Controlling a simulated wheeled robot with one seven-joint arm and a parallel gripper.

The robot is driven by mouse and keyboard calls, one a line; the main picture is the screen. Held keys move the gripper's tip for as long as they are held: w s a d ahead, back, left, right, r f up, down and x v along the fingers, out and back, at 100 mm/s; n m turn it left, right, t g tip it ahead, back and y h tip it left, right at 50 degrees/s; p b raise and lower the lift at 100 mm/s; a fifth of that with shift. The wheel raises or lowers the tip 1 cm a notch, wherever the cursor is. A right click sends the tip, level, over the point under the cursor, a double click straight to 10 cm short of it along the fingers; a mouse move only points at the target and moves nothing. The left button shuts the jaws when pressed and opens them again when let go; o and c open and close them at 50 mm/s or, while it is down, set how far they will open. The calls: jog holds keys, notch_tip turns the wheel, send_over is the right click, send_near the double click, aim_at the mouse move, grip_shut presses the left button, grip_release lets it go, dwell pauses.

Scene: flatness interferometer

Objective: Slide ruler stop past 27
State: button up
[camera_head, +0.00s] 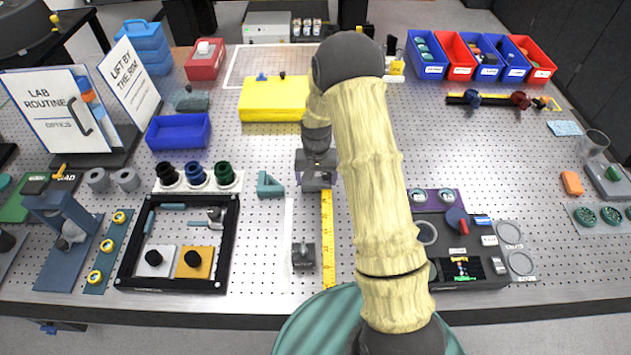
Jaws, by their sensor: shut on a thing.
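A yellow ruler (327,232) lies on the perforated table, running away from me. Its numbers are too small to read. My gripper (317,181) points down at the ruler's far end and is shut on a grey block there, which appears to be the ruler stop. The wrist hides most of the block and the fingertips, so the contact is hard to make out. A dark grey block with an upright knob (303,256) stands just left of the ruler's near half, apart from my gripper.
My arm covers the area right of the ruler. A teal figure-4 piece (270,185) and a black-framed tray (233,240) stand to the left. A yellow block (274,100) lies beyond. A dark device panel (468,270) is at right. The table's right middle is largely clear.

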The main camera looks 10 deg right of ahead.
aim_at(317, 182)
jog(key=shift+a, duration=0.2)
jog(key=o, duration=1.3)
jog(key=shift+s+d, duration=0.15)
jog(key=shift+s, duration=0.15)
notch_tip(317, 182, up, 17)
jog(key=b, duration=0.3)
jog(key=shift+r, duration=0.2)
jog(key=s+n+t, duration=0.1)
jog(key=s, duration=0.6)
jog(key=s+f+n, duration=0.1)
jog(key=s, duration=0.6)
jog(key=s+f+t, duration=0.1)
jog(key=s, duration=0.5)
jog(key=shift+s+n+t, duration=0.3)
jog(key=shift+s+n, duration=0.1)
